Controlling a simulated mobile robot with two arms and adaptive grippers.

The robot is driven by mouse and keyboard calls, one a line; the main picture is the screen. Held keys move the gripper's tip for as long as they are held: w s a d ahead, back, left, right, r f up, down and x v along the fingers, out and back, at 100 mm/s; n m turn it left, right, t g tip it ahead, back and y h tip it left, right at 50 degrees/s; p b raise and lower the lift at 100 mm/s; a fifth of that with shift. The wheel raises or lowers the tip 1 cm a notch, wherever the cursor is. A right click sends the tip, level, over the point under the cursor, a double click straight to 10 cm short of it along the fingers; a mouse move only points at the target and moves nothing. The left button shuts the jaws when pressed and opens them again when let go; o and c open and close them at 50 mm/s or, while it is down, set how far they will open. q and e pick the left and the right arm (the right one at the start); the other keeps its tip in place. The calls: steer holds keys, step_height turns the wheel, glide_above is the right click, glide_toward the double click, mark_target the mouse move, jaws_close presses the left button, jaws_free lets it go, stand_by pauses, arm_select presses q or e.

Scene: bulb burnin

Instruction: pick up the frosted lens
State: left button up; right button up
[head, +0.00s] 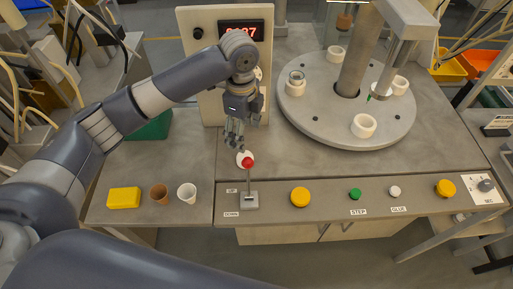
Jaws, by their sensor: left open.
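A small white round piece (240,156), which looks like the frosted lens, lies below my left gripper (234,146). It is partly hidden behind the red knob (247,162) of an upright lever. My left gripper points down with its fingers apart, just above the white piece; whether they touch it I cannot tell. My right gripper is not in view.
The lever base (248,200) stands close in front. A turntable (325,125) with several white rings is at the right. Yellow (124,198), brown (158,194) and white (187,193) containers stand left. A display panel (218,85) rises behind my gripper.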

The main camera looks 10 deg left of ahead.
arm_select(q)
glide_above(244, 156)
step_height(244, 156, down, 5)
steer(key=shift+w+a+r+p, duration=0.1)
steer(key=shift+p, duration=0.3)
step_height(244, 156, down, 5)
steer(key=shift+f+p, duration=0.1)
steer(key=shift+p, duration=0.75)
steer(key=shift+f, duration=0.1)
steer(key=c, duration=0.8)
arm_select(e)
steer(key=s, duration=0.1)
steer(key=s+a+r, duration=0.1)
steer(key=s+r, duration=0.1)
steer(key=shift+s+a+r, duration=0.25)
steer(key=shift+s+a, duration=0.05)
